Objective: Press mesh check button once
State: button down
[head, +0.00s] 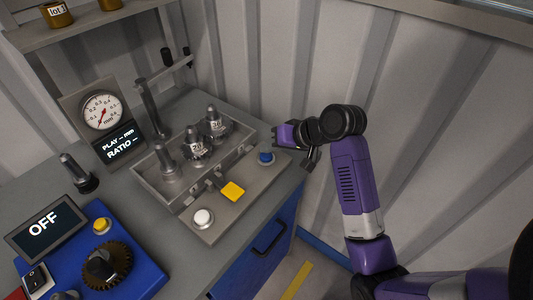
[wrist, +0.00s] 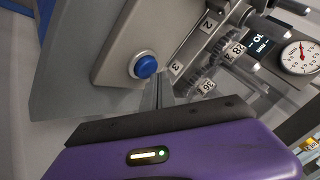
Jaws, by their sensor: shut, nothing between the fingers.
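I cannot read a label telling which is the mesh check button. The blue button also shows in the wrist view (wrist: 144,67), on a pale raised round base. My gripper (head: 277,137) is shut and empty, just beyond and right of the blue button and apart from it. In the wrist view its thin grey fingers (wrist: 159,91) show beside the blue button.
Gears on posts (head: 196,143) stand in the tray behind the buttons. A dial gauge (head: 101,110) and a display (head: 121,146) reading "PLAY -- mm RATIO --" stand at the left. A blue unit (head: 146,274) with an "OFF" screen (head: 45,226) is front left. A corrugated wall is close behind my gripper.

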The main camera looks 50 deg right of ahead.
jog(key=shift+f, duration=0.4)
dwell(0.3)
jog(key=shift+r+p, duration=0.95)
jog(key=shift+p, duration=0.05)
notch_tip(320, 180, up, 6)
jog(key=p, duration=0.6)
jog(key=shift+p, duration=0.35)
notch_tip(320, 180, up, 10)
jog(key=p, duration=0.2)
send_over(269, 156)
dwell(0.4)
